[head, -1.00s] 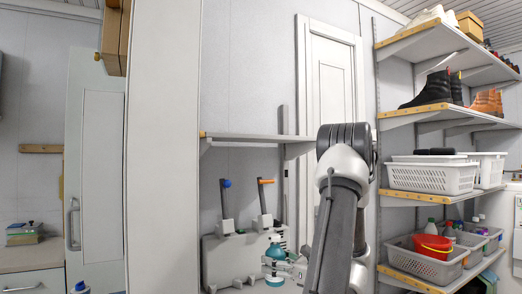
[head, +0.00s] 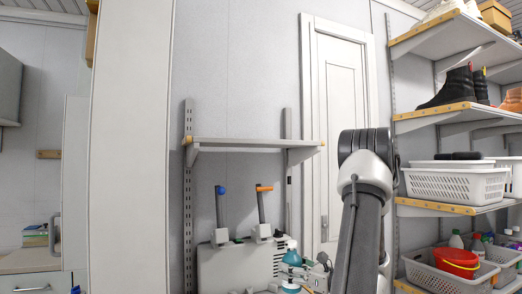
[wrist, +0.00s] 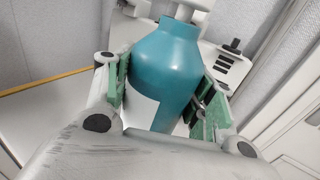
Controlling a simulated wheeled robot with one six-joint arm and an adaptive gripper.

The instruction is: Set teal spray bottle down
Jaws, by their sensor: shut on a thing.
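The teal spray bottle (wrist: 168,62) fills the middle of the wrist view. Green-padded fingers of my gripper (wrist: 166,88) are shut on it from both sides. In the head view the bottle (head: 292,256) shows small at the bottom, with my gripper (head: 314,270) at its right side. Its lower part is cut by the frame edge and partly covered by the gripper, and I cannot tell whether it touches anything underneath.
A grey panel (head: 225,266) with a blue-topped lever (head: 220,206) and an orange-topped lever (head: 262,206) stands behind the bottle. A bare wall shelf (head: 250,143) is above. Shelves at right hold white baskets (head: 455,186), a red tub (head: 457,260) and boots (head: 447,87).

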